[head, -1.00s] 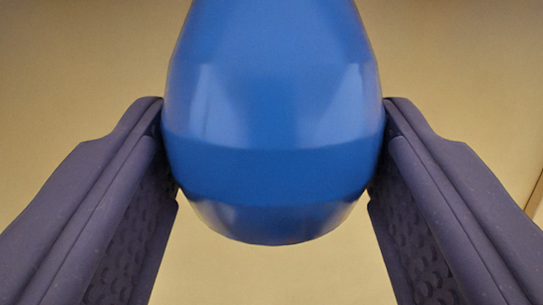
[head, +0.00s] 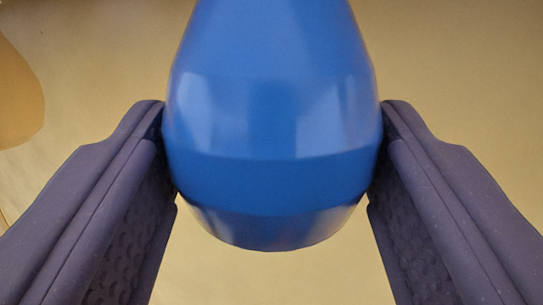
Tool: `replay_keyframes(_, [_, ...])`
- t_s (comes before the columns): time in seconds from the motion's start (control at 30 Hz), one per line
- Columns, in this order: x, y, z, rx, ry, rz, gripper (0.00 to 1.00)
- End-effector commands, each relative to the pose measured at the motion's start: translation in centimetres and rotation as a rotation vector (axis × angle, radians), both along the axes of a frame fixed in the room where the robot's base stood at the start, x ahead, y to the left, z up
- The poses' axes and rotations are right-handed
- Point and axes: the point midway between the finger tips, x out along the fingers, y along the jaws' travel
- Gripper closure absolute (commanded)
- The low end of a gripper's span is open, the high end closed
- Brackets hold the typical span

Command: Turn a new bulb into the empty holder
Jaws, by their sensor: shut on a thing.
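A glossy blue bulb (head: 270,130) fills the middle of the head view. Its rounded end points down in the picture and its narrowing upper part runs out of the top edge. My gripper (head: 272,150) is shut on the bulb, with one dark purple finger pressed against each side at its widest part. The bulb's far end is out of view. The empty holder is not in view.
The background is a plain tan surface (head: 460,60). A darker orange-brown rounded shape (head: 18,95) shows at the left edge; I cannot tell what it is. Nothing else shows near the bulb.

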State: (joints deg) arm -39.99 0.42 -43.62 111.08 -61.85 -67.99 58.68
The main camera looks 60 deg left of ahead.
Motion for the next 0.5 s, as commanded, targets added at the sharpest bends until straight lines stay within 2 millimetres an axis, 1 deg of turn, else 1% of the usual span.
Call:
replay_keyframes(0.03, [0.28,-0.21,-0.17,-0.005,-0.001,0.039,0.54])
replay_keyframes(0.17, [0.16,-0.22,-0.15,-0.002,0.000,0.116,0.54])
replay_keyframes(0.5, [0.09,-0.14,-0.26,-0.001,0.002,0.124,0.54])
